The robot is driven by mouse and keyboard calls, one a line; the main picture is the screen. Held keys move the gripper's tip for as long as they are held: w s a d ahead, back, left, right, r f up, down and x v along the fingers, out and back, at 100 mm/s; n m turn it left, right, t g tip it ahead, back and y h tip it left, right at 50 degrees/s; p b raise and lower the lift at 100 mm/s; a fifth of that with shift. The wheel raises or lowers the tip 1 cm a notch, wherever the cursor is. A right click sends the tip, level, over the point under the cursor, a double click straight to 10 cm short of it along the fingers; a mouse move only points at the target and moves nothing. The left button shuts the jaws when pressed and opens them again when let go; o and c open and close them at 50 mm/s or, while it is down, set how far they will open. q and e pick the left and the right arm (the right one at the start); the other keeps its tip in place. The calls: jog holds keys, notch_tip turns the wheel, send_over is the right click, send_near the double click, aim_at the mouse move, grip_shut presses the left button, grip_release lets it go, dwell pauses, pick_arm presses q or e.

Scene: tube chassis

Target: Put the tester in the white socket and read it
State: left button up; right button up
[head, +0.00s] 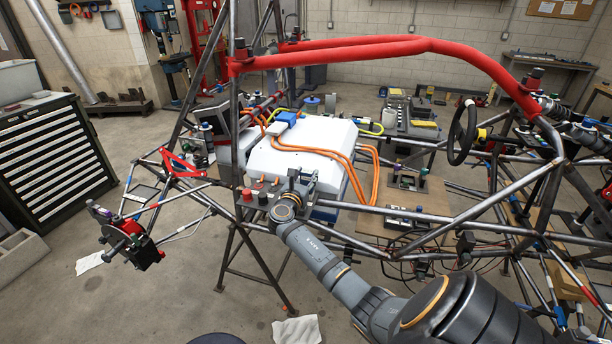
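My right arm reaches in from the lower right. Its gripper (302,180) is at the front edge of the white box, beside a small grey panel (262,190) with red and black knobs or sockets. The gripper is small and dark here, and I cannot tell whether its fingers are open or shut, or whether they hold anything. I cannot pick out the tester with certainty. I cannot make out the white socket among the small parts on the panel; the gripper may hide some of them. My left gripper is not in view.
The tube chassis surrounds the white box (300,152), with a red padded bar (390,47) above. Orange cables (350,155) loop over the box's right side. A steering wheel (462,132) is at right. A black drawer cabinet (55,155) stands left. Floor at lower left is mostly clear.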

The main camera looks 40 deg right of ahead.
jog(key=shift+o, duration=0.5)
jog(key=shift+r, duration=0.1)
jog(key=shift+s+a, duration=0.1)
jog(key=shift+a, duration=0.1)
jog(key=shift+p+v, duration=1.4)
jog(key=shift+v, duration=0.95)
jog(key=p+v, duration=0.1)
jog(key=v, duration=0.5)
jog(key=shift+p, duration=0.4)
